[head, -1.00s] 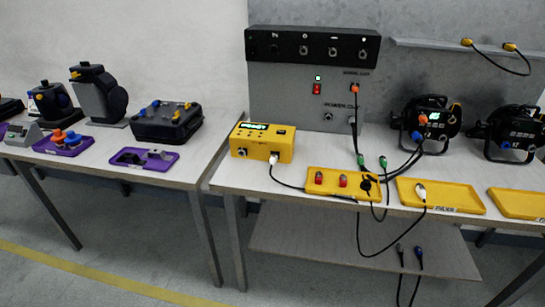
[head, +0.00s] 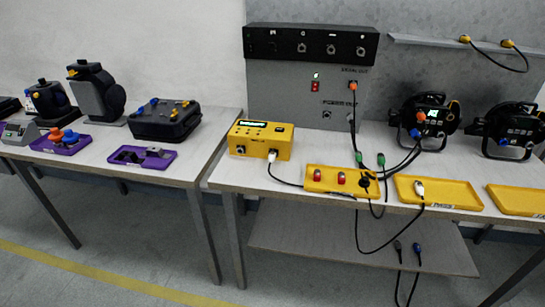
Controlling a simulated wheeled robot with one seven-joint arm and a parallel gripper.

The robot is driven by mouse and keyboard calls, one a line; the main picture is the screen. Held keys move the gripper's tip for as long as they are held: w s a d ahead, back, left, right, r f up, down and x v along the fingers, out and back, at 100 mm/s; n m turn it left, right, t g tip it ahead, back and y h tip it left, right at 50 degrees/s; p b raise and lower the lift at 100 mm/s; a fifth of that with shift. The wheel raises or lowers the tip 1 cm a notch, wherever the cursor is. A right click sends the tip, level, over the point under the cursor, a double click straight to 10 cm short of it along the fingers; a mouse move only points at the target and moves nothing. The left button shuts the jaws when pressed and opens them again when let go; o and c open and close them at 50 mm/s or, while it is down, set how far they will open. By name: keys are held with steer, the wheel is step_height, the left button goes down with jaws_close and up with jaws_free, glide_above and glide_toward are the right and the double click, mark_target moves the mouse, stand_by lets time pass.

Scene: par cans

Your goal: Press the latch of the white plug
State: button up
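A white plug (head: 272,155) on a black cable sits at the front face of the yellow box (head: 247,140) with a green display; it looks seated there, but its latch is too small to make out. Another white-ended connector (head: 419,187) lies in a yellow tray (head: 464,203) to the right, its black cable hanging over the table edge. My gripper is not in view.
A yellow tray (head: 310,187) with red-topped parts and a black connector lies before the box. Cables loop below the table edge. A grey panel (head: 289,92) stands behind, and black lamps (head: 424,122) stand right. A gap separates the left table (head: 192,168).

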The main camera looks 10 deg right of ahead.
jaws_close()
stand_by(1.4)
